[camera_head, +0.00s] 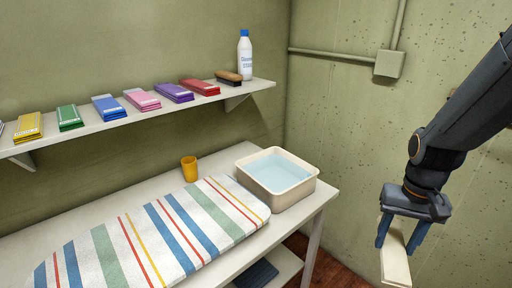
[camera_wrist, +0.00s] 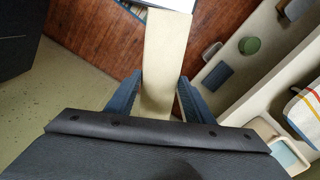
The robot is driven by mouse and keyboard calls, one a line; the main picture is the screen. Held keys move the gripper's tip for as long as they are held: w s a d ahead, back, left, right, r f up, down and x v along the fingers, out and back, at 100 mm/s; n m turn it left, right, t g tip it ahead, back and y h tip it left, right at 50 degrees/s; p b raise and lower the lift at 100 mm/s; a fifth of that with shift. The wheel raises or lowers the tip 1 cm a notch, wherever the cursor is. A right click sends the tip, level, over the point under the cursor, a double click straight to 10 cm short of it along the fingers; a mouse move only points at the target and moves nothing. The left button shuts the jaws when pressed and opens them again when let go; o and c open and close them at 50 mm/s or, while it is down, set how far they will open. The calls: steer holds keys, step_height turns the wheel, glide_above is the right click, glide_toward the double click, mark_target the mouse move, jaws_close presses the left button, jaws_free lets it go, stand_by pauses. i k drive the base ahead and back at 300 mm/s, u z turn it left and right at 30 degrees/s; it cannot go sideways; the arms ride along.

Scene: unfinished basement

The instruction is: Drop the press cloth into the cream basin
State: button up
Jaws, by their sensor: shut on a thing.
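My gripper (camera_head: 402,238) is at the right of the head view, pointing down, with its fingers shut on a folded cream press cloth (camera_head: 396,262). The cloth hangs below the fingertips, clear of the table. In the wrist view the cloth (camera_wrist: 165,50) extends forward from between the blue fingers. The cream basin (camera_head: 296,196) stands at the right end of the table, holding pale blue water. My gripper is to the right of the basin, apart from it. Part of the basin (camera_wrist: 262,127) also shows at the lower right of the wrist view.
A striped ironing pad (camera_head: 150,240) covers much of the table (camera_head: 220,160), with a yellow cup (camera_head: 189,169) behind it. A wall shelf (camera_head: 150,112) holds several coloured folded packs, a brush (camera_head: 229,77) and a white bottle (camera_head: 245,56). A lower shelf (camera_head: 285,262) holds a dark item.

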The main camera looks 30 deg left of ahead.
mark_target(276, 181)
steer(key=u, duration=1.15)
steer(key=i, duration=1)
